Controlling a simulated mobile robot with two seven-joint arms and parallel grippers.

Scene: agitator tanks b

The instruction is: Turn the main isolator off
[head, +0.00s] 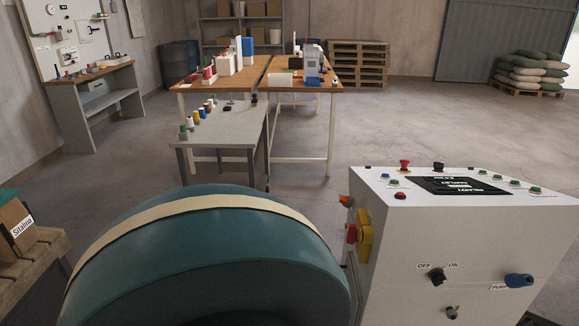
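A white control cabinet (400,240) stands at the lower right. Its front face has a black rotary knob (437,276) between the printed labels OFF and ON; I cannot clearly tell which way it points. A yellow plate (365,236) with a red handle (352,234) is on the cabinet's left side, seen edge-on, so its position cannot be read. I cannot read a label naming either one as the main isolator. A blue handle (519,280) sticks out at the right of the front face, by a PUMP label. Neither of my grippers is in view.
A large teal rounded body (200,260) with a cream band fills the lower left, close to the cabinet. The cabinet's sloped top carries a dark panel (455,186) and several buttons. Workbenches (225,125) stand behind. The floor (430,115) beyond the cabinet is clear.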

